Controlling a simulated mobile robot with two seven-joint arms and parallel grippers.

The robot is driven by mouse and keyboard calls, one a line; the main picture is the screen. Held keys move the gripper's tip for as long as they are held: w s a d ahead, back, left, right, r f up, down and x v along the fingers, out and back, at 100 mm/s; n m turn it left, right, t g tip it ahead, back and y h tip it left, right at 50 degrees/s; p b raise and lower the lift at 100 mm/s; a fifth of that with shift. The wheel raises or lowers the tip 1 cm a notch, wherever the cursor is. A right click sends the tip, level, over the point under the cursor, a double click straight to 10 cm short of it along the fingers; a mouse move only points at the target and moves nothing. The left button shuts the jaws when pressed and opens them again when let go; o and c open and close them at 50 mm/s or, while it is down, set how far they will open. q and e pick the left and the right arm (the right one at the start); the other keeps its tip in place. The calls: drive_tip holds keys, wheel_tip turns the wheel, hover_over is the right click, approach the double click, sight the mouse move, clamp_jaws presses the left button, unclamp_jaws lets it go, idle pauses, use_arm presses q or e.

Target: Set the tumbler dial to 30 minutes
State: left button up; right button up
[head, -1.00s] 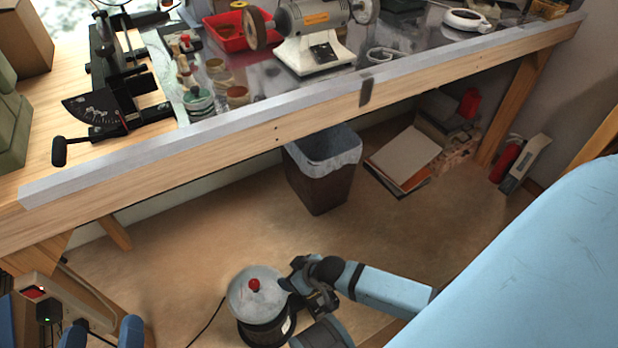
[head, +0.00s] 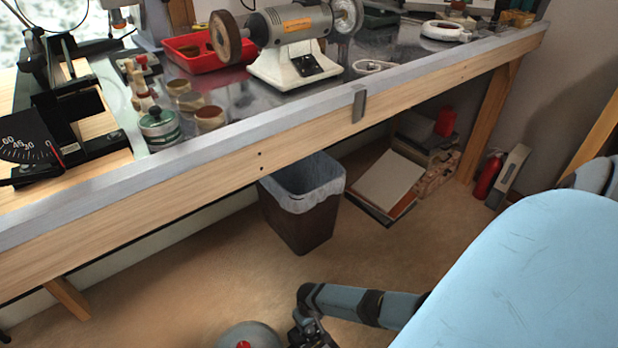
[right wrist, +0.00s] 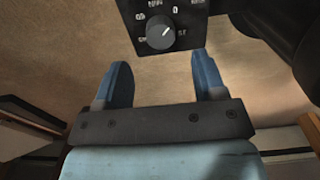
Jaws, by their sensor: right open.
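The tumbler (head: 246,337) is a round drum with a grey lid and a red knob. It stands on the floor in the head view, cut off by the bottom edge. In the right wrist view its dial (right wrist: 160,33) is a dark round knob on a black panel (right wrist: 190,18) with white markings. The white pointer mark leans up and right; most figures are small and hard to read. My right gripper (right wrist: 162,65) is open and empty, its two blue fingers below the dial, which sits roughly between and beyond the fingertips. My left gripper is out of view.
A wooden workbench (head: 180,170) with a grinder (head: 292,40) runs across above the floor. A waste bin (head: 303,215) stands under it, with papers (head: 387,185) and a fire extinguisher (head: 487,175) farther right. The floor between bench and tumbler is clear.

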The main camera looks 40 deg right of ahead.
sight(309, 328)
wheel_tip(309, 328, down, 5)
drive_tip(key=b, duration=0.2)
drive_tip(key=shift+f+b, duration=0.2)
drive_tip(key=shift+b, duration=0.1)
drive_tip(key=shift+f+b, duration=0.4)
drive_tip(key=shift+f, duration=0.2)
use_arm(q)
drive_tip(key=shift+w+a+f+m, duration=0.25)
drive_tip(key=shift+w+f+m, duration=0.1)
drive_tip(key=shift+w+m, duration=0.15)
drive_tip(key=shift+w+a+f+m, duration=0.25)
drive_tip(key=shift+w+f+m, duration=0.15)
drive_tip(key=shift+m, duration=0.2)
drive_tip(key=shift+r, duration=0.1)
use_arm(e)
drive_tip(key=c, duration=0.9)
